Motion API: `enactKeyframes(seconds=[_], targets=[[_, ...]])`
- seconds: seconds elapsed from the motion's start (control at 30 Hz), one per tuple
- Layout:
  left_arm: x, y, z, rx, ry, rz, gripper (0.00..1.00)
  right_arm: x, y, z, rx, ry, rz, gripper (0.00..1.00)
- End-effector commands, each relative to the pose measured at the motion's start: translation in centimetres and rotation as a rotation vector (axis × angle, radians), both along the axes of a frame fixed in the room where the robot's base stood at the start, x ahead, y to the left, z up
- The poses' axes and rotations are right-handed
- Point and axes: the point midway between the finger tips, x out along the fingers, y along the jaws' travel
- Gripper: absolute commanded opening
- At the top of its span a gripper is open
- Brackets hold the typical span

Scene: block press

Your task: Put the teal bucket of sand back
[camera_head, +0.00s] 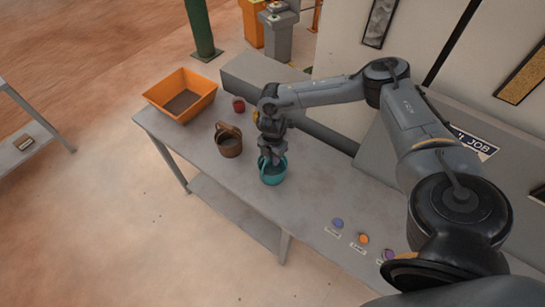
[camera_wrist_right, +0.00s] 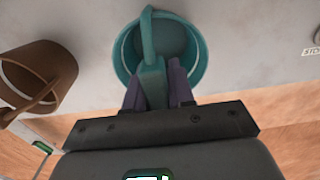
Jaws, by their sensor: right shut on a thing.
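The teal bucket (camera_head: 273,176) is on or just above the grey table, near its front edge; I cannot tell whether it touches the top. Its inside looks grey-teal in the right wrist view (camera_wrist_right: 126,50), and the contents are hard to make out. My right gripper (camera_head: 270,158) comes down from above and is shut on the bucket's handle. In the right wrist view the gripper's fingers (camera_wrist_right: 155,92) close around the teal handle, and the bucket looks roughly upright. My left gripper is not in view.
A brown bucket (camera_head: 228,143) stands left of the teal one, also in the right wrist view (camera_wrist_right: 52,75). An orange bin (camera_head: 205,84) and a red object (camera_head: 239,105) are farther back. Coloured discs with labels (camera_head: 363,239) lie on the table's right. The grey table (camera_head: 300,212) is clear between.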

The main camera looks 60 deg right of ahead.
Motion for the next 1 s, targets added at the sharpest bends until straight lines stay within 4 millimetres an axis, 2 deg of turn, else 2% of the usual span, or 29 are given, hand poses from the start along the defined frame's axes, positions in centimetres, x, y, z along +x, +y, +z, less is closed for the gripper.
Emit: enactKeyframes(seconds=[0.2,0.23,0.4,0.77,0.87,1.0], targets=[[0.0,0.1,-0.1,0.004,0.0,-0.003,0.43,0.0,0.0,-0.3,0.0,0.0,0.0,0.0],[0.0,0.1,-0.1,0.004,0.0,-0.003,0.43,0.0,0.0,-0.3,0.0,0.0,0.0,0.25],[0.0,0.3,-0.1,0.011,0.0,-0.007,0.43,0.0,0.0,-0.2,0.0,-0.001,0.0,0.49],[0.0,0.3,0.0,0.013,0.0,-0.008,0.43,0.0,0.0,0.1,0.0,-0.001,0.0,0.49],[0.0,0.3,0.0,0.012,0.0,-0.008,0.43,0.1,0.0,0.9,0.001,-0.003,-0.001,0.49],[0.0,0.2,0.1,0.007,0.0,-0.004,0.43,0.1,0.0,3.0,0.001,-0.004,0.0,0.49]])
